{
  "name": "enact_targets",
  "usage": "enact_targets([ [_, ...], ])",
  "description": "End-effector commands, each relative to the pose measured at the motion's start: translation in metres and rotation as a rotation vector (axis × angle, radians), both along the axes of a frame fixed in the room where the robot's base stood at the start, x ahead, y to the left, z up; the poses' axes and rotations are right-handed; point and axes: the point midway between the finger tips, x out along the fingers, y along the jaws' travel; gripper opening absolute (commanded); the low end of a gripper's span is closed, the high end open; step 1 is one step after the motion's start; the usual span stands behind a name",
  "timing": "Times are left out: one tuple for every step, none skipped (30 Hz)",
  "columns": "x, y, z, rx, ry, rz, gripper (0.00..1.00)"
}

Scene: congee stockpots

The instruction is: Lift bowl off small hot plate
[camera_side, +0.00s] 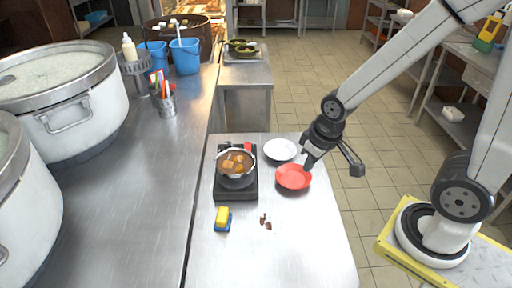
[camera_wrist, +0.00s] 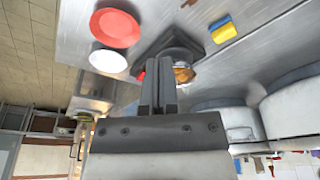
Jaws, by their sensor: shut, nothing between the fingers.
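A steel bowl (camera_side: 222,172) of brown broth with orange-brown chunks sits on the small black hot plate (camera_side: 236,192) on the steel table. My gripper (camera_side: 308,166) is to the right of the bowl, over the edge of the red plate, shut and empty. In the wrist view my closed fingers (camera_wrist: 158,62) partly cover the bowl and its food (camera_wrist: 184,74). The hot plate (camera_wrist: 198,42) shows beyond them. Whether my fingertips touch the red plate cannot be told.
A red plate (camera_side: 293,178) and a white plate (camera_side: 280,149) lie right of the hot plate. A yellow-and-blue sponge (camera_side: 222,218) and brown crumbs (camera_side: 266,222) lie in front. Large stockpots (camera_side: 75,112) stand on the left counter. The table's front is mostly clear.

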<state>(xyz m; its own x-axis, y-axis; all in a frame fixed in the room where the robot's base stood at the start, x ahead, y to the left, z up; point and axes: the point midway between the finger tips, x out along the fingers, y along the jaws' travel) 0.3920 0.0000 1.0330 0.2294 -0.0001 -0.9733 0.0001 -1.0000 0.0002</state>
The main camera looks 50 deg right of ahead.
Motion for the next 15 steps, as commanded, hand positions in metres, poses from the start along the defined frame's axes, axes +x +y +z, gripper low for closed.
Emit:
enact_targets([
  [0.0001,0.0,0.0,0.0,0.0,0.0,0.0],
  [0.0001,0.0,0.0,0.0,0.0,0.0,0.0],
  [0.0001,0.0,0.0,0.0,0.0,0.0,0.0],
  [0.0001,0.0,0.0,0.0,0.0,0.0,0.03],
  [0.0001,0.0,0.0,0.0,0.0,0.0,0.13],
  [0.0001,0.0,0.0,0.0,0.0,0.0,0.25],
  [0.0001,0.0,0.0,0.0,0.0,0.0,0.35],
  [0.0001,0.0,0.0,0.0,0.0,0.0,0.44],
  [0.0001,0.0,0.0,0.0,0.0,0.0,0.45],
  [0.0002,0.0,0.0,0.0,0.0,0.0,0.45],
  [0.0002,0.0,0.0,0.0,0.0,0.0,0.45],
  [0.0002,0.0,0.0,0.0,0.0,0.0,0.45],
  [0.0002,0.0,0.0,0.0,0.0,0.0,0.45],
  [0.0002,0.0,0.0,0.0,0.0,0.0,0.45],
  [0.0002,0.0,0.0,0.0,0.0,0.0,0.45],
])
